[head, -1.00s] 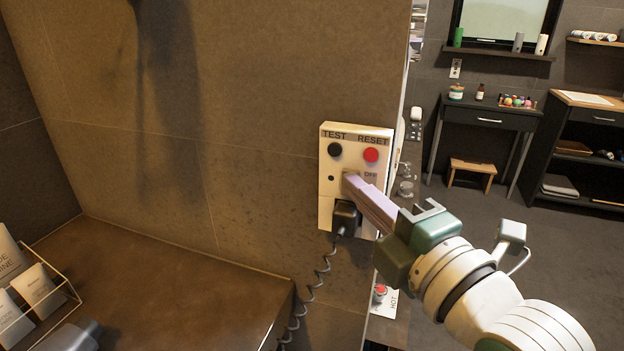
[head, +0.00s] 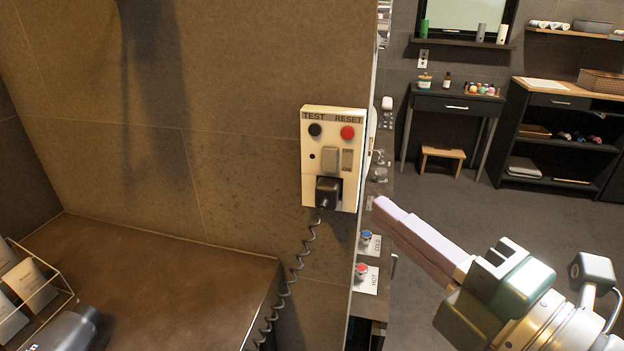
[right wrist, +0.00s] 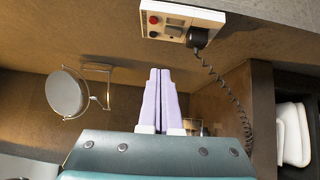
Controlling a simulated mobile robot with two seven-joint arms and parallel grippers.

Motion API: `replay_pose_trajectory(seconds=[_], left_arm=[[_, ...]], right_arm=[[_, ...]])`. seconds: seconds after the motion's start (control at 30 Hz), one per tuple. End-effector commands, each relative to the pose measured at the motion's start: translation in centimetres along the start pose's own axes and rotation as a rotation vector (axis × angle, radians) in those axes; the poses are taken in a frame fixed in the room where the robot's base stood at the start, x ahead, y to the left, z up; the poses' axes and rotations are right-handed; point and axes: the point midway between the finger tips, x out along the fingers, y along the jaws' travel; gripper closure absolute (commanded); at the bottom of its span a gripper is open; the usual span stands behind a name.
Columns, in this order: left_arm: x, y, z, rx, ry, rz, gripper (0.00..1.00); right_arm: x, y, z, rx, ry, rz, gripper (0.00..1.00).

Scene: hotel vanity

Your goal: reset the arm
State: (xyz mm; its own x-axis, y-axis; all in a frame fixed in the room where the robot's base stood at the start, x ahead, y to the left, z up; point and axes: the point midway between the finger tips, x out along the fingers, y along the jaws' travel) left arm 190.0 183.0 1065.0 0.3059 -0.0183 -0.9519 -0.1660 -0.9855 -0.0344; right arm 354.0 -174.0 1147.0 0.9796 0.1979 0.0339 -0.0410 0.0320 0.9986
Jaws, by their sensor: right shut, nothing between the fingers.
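My right gripper (head: 380,204) is shut and empty, out to the right of the wall outlet box and apart from it. In the right wrist view its two pale fingers (right wrist: 159,72) lie together with nothing between them. The cream outlet box (head: 309,190) is on the wall, with a black TEST button (head: 315,130), a red RESET button (head: 347,133) and a rocker switch (head: 331,160). A black plug (head: 327,192) sits in its lower part. The box also shows in the right wrist view (right wrist: 205,17). My left gripper is not in view.
A coiled black cord (head: 296,262) hangs from the plug past the brown counter (head: 160,270). HOT and COLD taps (head: 362,270) stand behind the wall's edge. A desk (head: 455,104), a stool (head: 442,152) and shelves (head: 560,145) stand farther back. Open floor lies between.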

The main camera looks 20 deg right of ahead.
Motion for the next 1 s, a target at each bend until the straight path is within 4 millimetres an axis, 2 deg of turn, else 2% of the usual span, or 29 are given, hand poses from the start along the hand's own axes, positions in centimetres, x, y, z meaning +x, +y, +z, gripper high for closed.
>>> replay_pose_trajectory(seconds=[0.43,0.57,0.67,0.77,0.87,1.0], left_arm=[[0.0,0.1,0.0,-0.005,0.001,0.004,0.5],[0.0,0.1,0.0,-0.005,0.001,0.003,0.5],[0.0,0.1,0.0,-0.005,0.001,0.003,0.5],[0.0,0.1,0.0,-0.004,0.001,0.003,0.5],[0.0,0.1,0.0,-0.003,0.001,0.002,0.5],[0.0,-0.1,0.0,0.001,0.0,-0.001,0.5]], right_arm=[[0.0,0.0,0.0,0.002,-0.001,-0.001,1.0],[0.0,-0.6,0.1,0.076,-0.019,-0.058,1.0],[-0.2,-2.0,0.3,0.239,-0.069,-0.182,1.0],[-1.3,-4.0,0.4,0.476,-0.168,-0.357,1.0],[-3.6,-5.8,0.1,0.725,-0.31,-0.535,1.0],[-7.8,-7.4,-0.8,1.015,-0.543,-0.74,1.0]])
